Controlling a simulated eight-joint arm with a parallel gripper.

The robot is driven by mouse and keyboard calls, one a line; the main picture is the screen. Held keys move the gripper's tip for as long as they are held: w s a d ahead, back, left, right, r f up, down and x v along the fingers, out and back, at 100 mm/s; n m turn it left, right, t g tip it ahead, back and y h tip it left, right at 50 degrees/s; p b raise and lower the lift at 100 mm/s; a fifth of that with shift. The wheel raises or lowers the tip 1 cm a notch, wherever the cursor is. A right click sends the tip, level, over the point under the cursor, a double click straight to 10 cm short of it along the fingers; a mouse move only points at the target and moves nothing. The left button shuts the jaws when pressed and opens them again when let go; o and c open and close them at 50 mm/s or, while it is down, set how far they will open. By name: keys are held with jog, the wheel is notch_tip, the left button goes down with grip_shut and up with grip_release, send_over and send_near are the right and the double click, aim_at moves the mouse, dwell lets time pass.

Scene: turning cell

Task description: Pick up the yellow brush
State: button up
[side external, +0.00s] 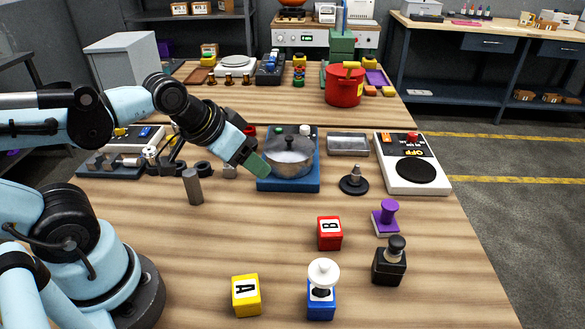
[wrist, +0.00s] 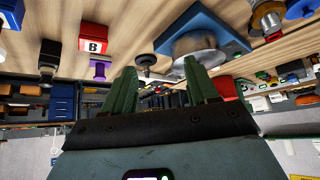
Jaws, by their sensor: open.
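I cannot make out a yellow brush for certain in either view. Small yellow pieces show near the red pot (side external: 343,88) at the back, but none is clearly a brush. My gripper (side external: 256,165) has green fingers and is above the table, at the left side of the metal bowl (side external: 289,160) on the blue base (side external: 287,185). In the wrist view my gripper (wrist: 160,68) is open, with nothing seen between its two fingers. Whether it touches the bowl I cannot tell.
A yellow A block (side external: 246,296), red B block (side external: 329,233), blue stamp-like piece (side external: 321,302), black one (side external: 389,264) and purple one (side external: 386,218) stand at the front. A white hotplate (side external: 438,183) is at the right. The front left middle wood is clear.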

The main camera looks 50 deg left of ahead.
jog(key=w+a+m+g+y, duration=0.3)
jog(key=a+m, duration=0.1)
jog(key=a, duration=0.3)
jog(key=w+a+m+g+y, duration=0.2)
jog(key=w+a+m+y, duration=0.1)
jog(key=a, duration=0.4)
jog(key=m+g+y, duration=0.5)
jog(key=g+y, duration=0.1)
jog(key=g, duration=0.3)
send_near(172, 137)
jog(key=x, duration=0.8)
jog(key=shift+a, duration=0.15)
grip_shut()
